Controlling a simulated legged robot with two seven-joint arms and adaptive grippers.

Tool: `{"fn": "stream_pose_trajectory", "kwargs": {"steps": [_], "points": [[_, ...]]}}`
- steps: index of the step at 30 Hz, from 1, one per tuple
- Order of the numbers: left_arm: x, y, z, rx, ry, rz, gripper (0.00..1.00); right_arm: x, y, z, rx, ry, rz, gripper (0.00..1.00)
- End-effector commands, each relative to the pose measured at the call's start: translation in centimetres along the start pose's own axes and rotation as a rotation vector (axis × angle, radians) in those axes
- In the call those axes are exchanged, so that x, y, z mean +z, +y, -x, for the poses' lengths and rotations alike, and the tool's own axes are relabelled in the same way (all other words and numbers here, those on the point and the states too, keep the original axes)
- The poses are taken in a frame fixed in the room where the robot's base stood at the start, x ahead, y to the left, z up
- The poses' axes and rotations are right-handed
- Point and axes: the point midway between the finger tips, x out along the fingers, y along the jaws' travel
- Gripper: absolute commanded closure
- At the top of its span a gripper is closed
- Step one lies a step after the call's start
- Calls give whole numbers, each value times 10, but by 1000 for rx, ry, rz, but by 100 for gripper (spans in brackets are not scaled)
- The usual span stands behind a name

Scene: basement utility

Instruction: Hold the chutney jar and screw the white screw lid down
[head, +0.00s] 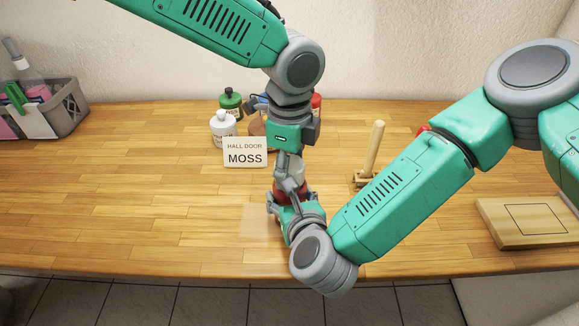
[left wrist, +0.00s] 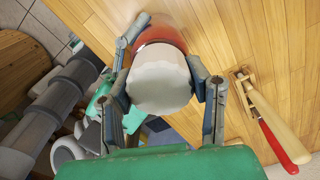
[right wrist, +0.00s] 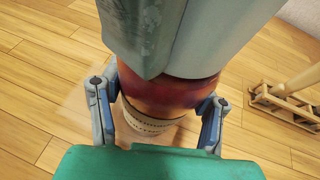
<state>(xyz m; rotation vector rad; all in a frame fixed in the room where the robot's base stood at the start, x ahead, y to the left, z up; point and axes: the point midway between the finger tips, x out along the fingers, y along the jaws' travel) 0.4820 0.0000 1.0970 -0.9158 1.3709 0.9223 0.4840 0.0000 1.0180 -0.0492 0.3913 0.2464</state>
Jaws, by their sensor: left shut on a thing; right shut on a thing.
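The chutney jar, red-brown with a pale label band, stands near the front of the bench. It shows in the head view (head: 279,188), the left wrist view (left wrist: 163,35) and the right wrist view (right wrist: 165,92). My right gripper (right wrist: 160,110) is shut on the jar's body from the front, one finger on each side. The white screw lid (left wrist: 160,82) is at the jar's top. My left gripper (left wrist: 162,88) comes from above and is shut on the lid. The seam between lid and jar is too hidden to tell how tightly it sits.
A sign reading "HALL DOOR MOSS" (head: 245,153) stands left of the jar, with a white bottle (head: 223,128) and a green bottle (head: 231,103) behind. A wooden board (head: 530,222) lies far right; a grey basket (head: 62,115) far left.

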Motion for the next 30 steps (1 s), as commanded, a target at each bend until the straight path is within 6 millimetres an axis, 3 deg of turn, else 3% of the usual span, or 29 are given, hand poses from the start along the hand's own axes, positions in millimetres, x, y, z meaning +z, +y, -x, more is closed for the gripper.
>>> {"fn": "stream_pose_trajectory", "kwargs": {"steps": [10,11,12,23,30], "points": [[2,-2,0,-6,-4,-378,84,0,2,2,6,0,2,87],[2,-2,0,-6,-5,-372,45,0,2,2,6,0,2,87],[2,-2,0,-6,-5,-371,32,0,2,2,6,0,2,87],[1,-1,3,-4,-3,-368,32,0,1,1,2,-1,0,87],[1,-2,40,-8,-4,-367,32,0,0,1,1,-1,0,87]]}}
